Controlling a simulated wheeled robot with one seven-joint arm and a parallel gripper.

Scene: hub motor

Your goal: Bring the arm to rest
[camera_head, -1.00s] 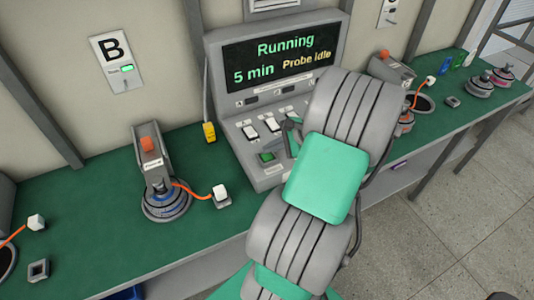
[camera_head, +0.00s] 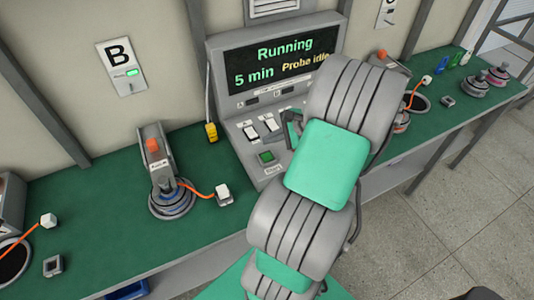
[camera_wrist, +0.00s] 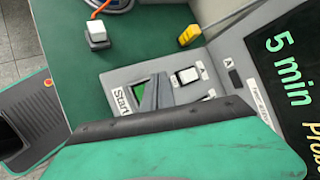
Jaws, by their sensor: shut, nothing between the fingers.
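My gripper (camera_wrist: 152,94) is shut and empty in the wrist view, its grey fingers over the console's switch panel, close to the green start button (camera_wrist: 136,88) and beside a white switch (camera_wrist: 187,75). I cannot tell whether the fingers touch the panel. In the head view my arm crosses the right part of the console (camera_head: 225,120), and only a bit of my gripper (camera_head: 291,124) shows beside the arm. The console screen (camera_head: 280,60) reads "Running", "5 min" and "Probe idle". The start button (camera_head: 267,157) also shows in the head view.
A green workbench (camera_head: 100,220) runs along the wall. Left of the console stand a clamp fixture on a round motor (camera_head: 170,198), a white-topped probe block (camera_head: 223,194) and a yellow plug (camera_head: 211,132). More motors (camera_head: 478,80) sit at the far right. Floor (camera_head: 440,220) is clear at right.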

